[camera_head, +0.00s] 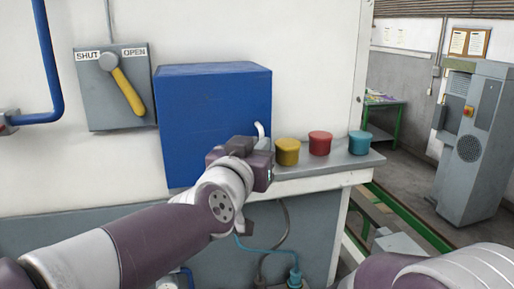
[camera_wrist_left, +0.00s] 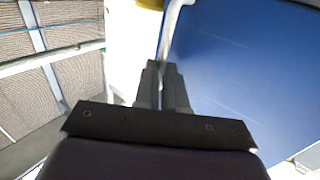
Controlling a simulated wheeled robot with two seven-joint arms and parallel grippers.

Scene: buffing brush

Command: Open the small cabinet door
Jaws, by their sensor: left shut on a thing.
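The small blue cabinet (camera_head: 212,110) is fixed against the white panel. Its blue surface also fills the right side of the left wrist view (camera_wrist_left: 250,65). A pale curved handle (camera_head: 259,129) shows at its lower right edge, and it also shows in the left wrist view (camera_wrist_left: 171,22). No gap at the door shows. My left gripper (camera_head: 256,152) is at this handle, shut on it; in the left wrist view the fingers (camera_wrist_left: 163,75) are together around its lower part. My wrist hides the cabinet's lower right corner. My right gripper is out of view.
A yellow lever switch (camera_head: 128,92) is to the left. A grey machine (camera_head: 477,140) stands farther right.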

